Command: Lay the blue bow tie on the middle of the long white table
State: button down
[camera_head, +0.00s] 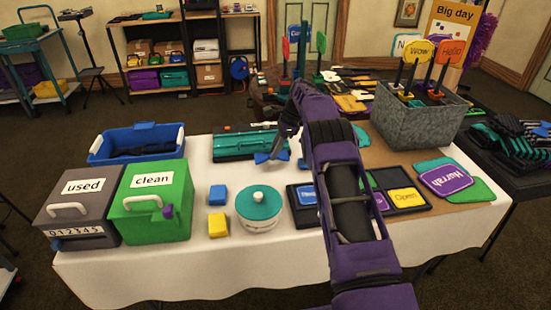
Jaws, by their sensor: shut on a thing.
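The blue bow tie (264,158) hangs at the tip of my gripper (282,143), which is shut on it. It shows in front of the teal case's front right part; its height above the table is hard to tell. My purple arm reaches in from the bottom right and hides part of the table. The long white table (190,263) spans the foreground, its cloth hanging over the front edge.
The grey "used" box (83,228) and green "clean" box (165,180) stand at left, near a blue tub (131,134). A teal-lidded tin (260,222), blue block (218,195) and yellow block (217,228) stand mid-table. A grey sign bin (405,128) stands right.

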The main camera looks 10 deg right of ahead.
jog(key=shift+f, duration=1.45)
jog(key=shift+f, duration=0.15)
jog(key=c, duration=0.6)
grip_release()
jog(key=p+v, duration=0.2)
jog(key=v, duration=1)
